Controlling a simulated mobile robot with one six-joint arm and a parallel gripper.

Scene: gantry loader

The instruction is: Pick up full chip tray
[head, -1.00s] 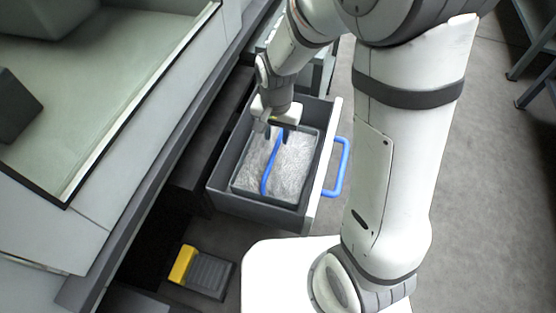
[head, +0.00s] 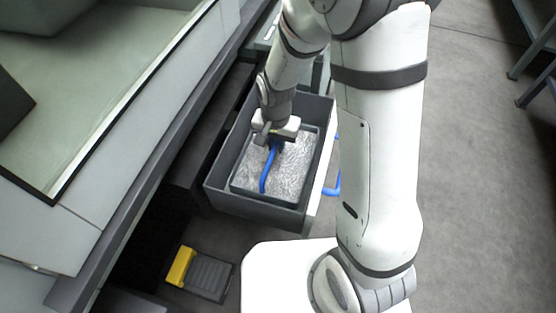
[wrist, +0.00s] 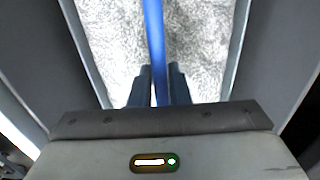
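The full chip tray (head: 236,187) sits inside an open grey drawer, filled with silvery metal chips. A blue handle bar (head: 265,178) runs across its top. My gripper (head: 274,146) is down at the far part of this handle. In the wrist view the two dark fingers (wrist: 160,72) are close together, one on each side of the blue bar (wrist: 154,30), and look shut on it. The tray still rests in the drawer. The far end of the tray is partly hidden by my gripper.
The grey drawer (head: 222,201) stands closely around the tray, and its blue pull (head: 333,190) is partly hidden behind my arm. A yellow and grey pedal (head: 204,275) lies on the floor in front. The machine body (head: 75,228) is at left; open floor (head: 480,200) is at right.

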